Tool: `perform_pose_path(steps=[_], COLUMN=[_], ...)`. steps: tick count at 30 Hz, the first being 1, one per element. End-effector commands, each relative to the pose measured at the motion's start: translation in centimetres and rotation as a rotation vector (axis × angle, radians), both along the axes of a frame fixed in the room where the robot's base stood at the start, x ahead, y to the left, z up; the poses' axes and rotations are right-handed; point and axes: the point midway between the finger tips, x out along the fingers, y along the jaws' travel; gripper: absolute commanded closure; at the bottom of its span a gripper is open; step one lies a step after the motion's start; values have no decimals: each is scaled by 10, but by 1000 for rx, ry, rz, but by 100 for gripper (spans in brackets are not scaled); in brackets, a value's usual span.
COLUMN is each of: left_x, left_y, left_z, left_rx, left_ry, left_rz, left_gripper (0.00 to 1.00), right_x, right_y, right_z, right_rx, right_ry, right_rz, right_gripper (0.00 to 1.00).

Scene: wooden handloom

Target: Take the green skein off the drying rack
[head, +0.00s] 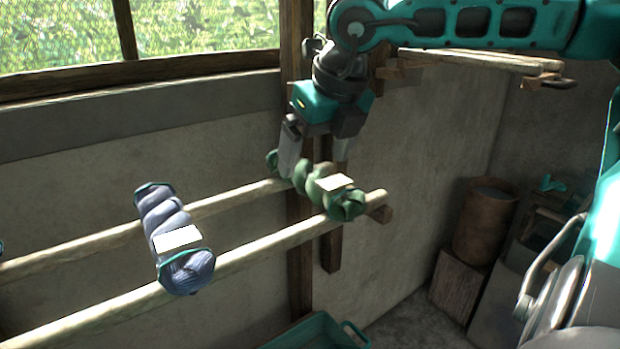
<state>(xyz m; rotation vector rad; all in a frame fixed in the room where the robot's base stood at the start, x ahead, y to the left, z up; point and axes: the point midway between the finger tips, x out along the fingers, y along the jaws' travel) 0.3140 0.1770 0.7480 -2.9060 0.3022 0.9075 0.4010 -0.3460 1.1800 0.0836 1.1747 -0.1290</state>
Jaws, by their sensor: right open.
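The green skein (347,207) is a twisted hank with a pale tag. It lies across the two wooden poles of the drying rack (262,245), near their right end. My right gripper (314,168) points down from above, its fingers open, one on each side of the skein's middle or back part. Whether the fingers touch the skein I cannot tell. A blue-grey skein (163,217) with a pale tag lies across the same poles further left. My left gripper does not show.
A wooden post (300,260) stands behind the rack. A teal crate (318,332) is on the floor below. A brown barrel (484,222) on a wooden block (458,285) stands at the right. A shelf-like wooden bar (478,60) is at the upper right.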

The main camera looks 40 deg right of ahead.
Motion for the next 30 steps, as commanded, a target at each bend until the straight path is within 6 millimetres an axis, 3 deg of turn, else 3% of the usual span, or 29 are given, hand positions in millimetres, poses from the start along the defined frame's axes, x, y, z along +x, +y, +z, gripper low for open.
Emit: perform_pose_path(steps=[8,17,30], left_x=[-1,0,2], left_y=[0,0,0], left_z=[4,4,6], left_rx=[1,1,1], left_ry=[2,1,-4], left_rz=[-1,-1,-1], left_gripper=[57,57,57], right_x=[16,18,18], right_y=[-8,-8,-8], right_z=[-34,-38,-38], right_rx=[3,3,3], right_ry=[4,0,1], right_rz=[-1,-1,-1], right_gripper=[8,8,50])
